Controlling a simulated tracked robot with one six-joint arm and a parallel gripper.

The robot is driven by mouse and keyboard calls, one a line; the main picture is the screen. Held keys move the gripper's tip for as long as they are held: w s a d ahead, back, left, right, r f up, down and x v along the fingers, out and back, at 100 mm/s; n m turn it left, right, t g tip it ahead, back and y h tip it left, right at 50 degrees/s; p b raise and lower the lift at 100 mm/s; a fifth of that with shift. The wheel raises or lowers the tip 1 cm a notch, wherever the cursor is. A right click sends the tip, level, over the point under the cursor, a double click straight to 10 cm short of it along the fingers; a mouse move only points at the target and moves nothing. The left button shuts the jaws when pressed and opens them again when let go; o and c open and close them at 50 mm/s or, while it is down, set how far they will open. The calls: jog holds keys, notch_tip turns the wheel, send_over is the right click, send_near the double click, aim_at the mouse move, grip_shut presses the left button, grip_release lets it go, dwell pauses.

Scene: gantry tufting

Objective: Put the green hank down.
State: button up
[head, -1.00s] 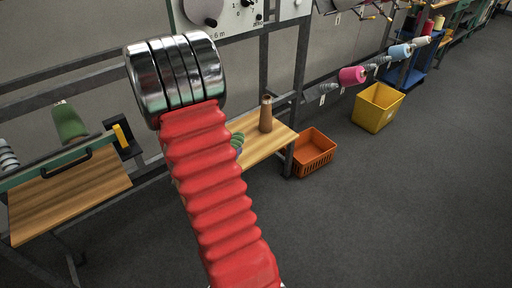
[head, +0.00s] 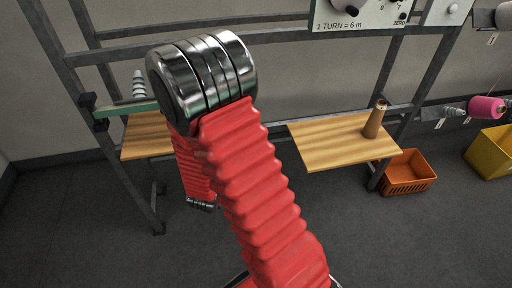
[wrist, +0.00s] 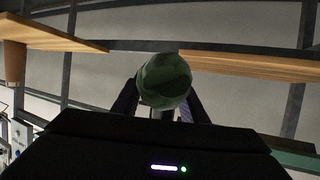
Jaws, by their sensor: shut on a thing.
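The green hank (wrist: 164,80) shows in the wrist view as a dark green rounded bundle, seen end-on. My gripper (wrist: 162,100) is shut on it, with one dark finger on each side. Behind it in the wrist view, the wooden boards lie left and right with a gap between them. In the head view my red arm hides the gripper and the hank. I see nothing touching the hank except the fingers.
A wooden shelf (head: 335,143) with a brown cone (head: 375,119) stands right of my arm. An orange basket (head: 408,173) and yellow bin (head: 491,152) stand on the floor. The front floor is clear.

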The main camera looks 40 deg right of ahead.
jog(key=w+a+f+n+t+y, duration=0.1)
jog(key=a+n+t+y, duration=0.1)
jog(key=a, duration=1.2)
jog(key=shift+w+a+n+y, duration=0.25)
jog(key=shift+a+n+y, duration=0.15)
jog(key=shift+n+y, duration=0.25)
jog(key=shift+d, duration=0.1)
jog(key=shift+d, duration=0.45)
jog(key=shift+w, duration=0.1)
